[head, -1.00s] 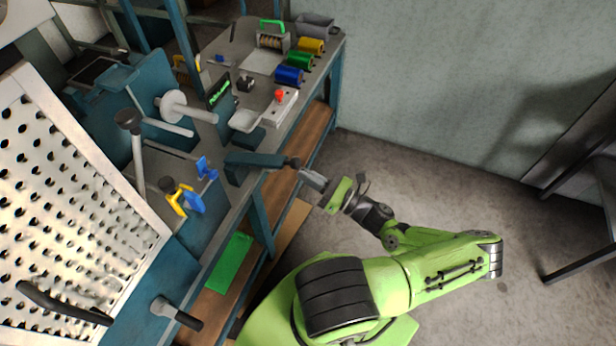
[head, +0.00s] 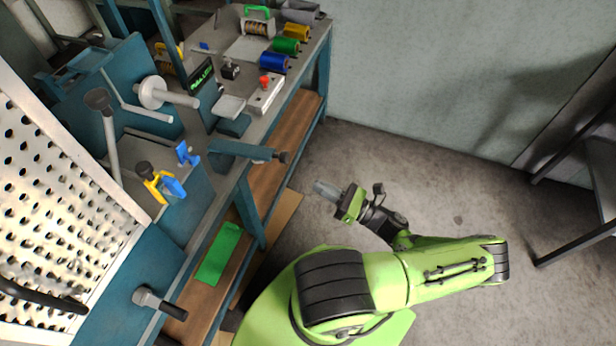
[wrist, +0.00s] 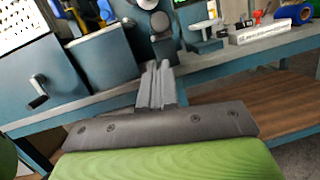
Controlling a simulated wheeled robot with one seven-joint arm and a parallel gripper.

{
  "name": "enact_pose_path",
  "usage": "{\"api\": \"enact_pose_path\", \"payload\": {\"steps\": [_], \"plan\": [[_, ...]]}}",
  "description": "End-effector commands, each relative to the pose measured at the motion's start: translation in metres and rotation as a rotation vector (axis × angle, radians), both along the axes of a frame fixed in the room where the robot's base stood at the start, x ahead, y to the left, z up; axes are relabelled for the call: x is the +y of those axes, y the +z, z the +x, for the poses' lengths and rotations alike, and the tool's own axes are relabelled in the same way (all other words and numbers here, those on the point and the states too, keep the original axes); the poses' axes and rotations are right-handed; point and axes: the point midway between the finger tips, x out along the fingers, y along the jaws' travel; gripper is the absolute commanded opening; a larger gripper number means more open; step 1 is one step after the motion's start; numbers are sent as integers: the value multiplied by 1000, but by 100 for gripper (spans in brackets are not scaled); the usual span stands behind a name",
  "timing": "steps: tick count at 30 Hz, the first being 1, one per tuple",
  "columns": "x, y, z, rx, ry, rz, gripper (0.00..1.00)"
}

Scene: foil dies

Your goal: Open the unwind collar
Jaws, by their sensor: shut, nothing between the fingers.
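The unwind shaft shows in the head view as a pale flange (head: 152,93) with a light rod pointing right, on the teal machine (head: 110,75). I cannot clearly pick out a separate collar on it. Below it, a teal arm (head: 235,150) juts over the bench's front edge and ends in a dark knob (head: 281,157). My gripper (head: 320,188) is shut and empty, over the floor to the right of and below that knob, apart from it. In the wrist view the shut fingers (wrist: 158,68) point towards the machine and bench.
Coloured foil rolls (head: 285,46) and a white box with a red button (head: 264,90) stand on the bench. A perforated panel (head: 50,190) and a dark-gripped handle (head: 160,303) are at left. A dark table (head: 580,200) stands at right. Open floor lies between.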

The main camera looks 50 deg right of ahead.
Motion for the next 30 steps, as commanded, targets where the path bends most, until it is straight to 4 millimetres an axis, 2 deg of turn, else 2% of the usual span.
{"api": "enact_pose_path", "payload": {"steps": [3, 6, 17, 20, 23, 26, 30], "plan": [[-5, -6, -16, 1, -3, -1, 0], [-5, -7, -22, 0, 0, -1, 0], [-4, -6, -21, 10, 17, -11, 0], [8, -1, -14, 87, 138, -97, 0], [30, 10, -4, 212, 369, -279, 0], [49, 27, 3, 315, 612, -497, 0], [70, 60, 12, 399, 924, -833, 0]]}}
